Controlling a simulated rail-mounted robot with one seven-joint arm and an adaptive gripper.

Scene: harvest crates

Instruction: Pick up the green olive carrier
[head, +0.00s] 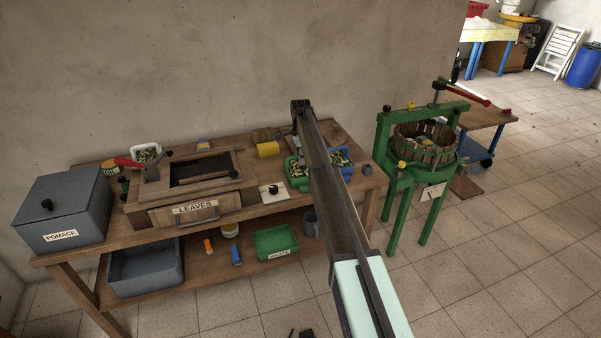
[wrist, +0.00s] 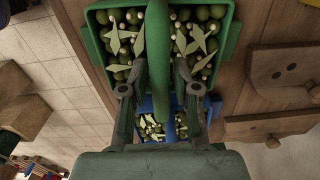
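The green olive carrier (wrist: 97,44) fills the top of the wrist view. It has two compartments of green olives with pale leaves, split by a green central handle bar (wrist: 157,40). My gripper (wrist: 159,68) is over it, one finger on each side of the bar, with the fingers apart and no clear grip on it. In the head view the green carrier (head: 290,163) stands on the right of the workbench, partly hidden by my arm, and my fingers cannot be made out there. A blue carrier (wrist: 204,118) with olives is close beside it, also in the head view (head: 348,170).
The wooden bench (head: 255,210) also holds a leaves box (head: 197,209), a grey pomace bin (head: 62,215) and a small white-plated knob (head: 273,192). A green waste tray (head: 275,242) is on the lower shelf. A green press (head: 385,150) stands right of the bench.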

